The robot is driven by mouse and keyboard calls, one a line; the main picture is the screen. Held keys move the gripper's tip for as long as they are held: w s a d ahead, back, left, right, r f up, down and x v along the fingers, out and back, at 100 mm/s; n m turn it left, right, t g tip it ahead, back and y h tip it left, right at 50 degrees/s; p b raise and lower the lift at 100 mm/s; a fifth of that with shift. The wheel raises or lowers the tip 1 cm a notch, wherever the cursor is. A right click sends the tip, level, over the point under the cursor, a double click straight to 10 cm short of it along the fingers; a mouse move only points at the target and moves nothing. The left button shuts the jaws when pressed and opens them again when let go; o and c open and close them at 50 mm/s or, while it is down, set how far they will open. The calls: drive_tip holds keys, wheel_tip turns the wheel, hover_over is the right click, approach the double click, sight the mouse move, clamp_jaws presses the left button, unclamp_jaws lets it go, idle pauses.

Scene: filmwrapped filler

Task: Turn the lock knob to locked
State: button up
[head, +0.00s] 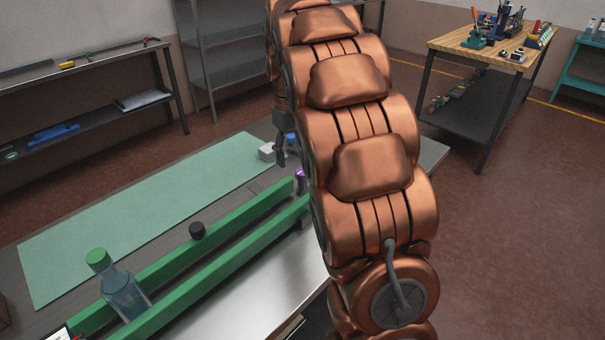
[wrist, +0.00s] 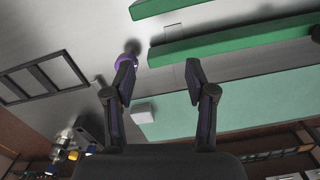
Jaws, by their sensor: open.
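No part is clearly recognisable as the lock knob or its locked mark. A small purple piece with a dark top (wrist: 126,64) shows beside the left fingertip in the wrist view; I cannot tell whether they touch. A purple piece also shows beside my arm in the head view (head: 300,175). A pale block (wrist: 143,112) lies beyond the fingers, and shows in the head view (head: 266,151) at the mat's far end. My gripper (wrist: 163,68) is open with nothing between its fingertips. My arm hides much of the table's right side in the head view.
A green mat (head: 150,205) lies behind, mostly clear. Shelves (head: 80,95) and a workbench (head: 475,55) stand farther back.

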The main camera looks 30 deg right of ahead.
drive_tip(key=b, duration=0.2)
hover_over(302, 170)
wheel_tip(302, 170, down, 4)
drive_tip(key=shift+r+n, duration=0.1)
drive_tip(key=shift+n, duration=0.2)
drive_tip(key=shift+f+p, duration=1.05)
drive_tip(key=shift+f, duration=2.8)
drive_tip(key=shift+c, duration=0.5)
drive_tip(key=c, duration=0.8)
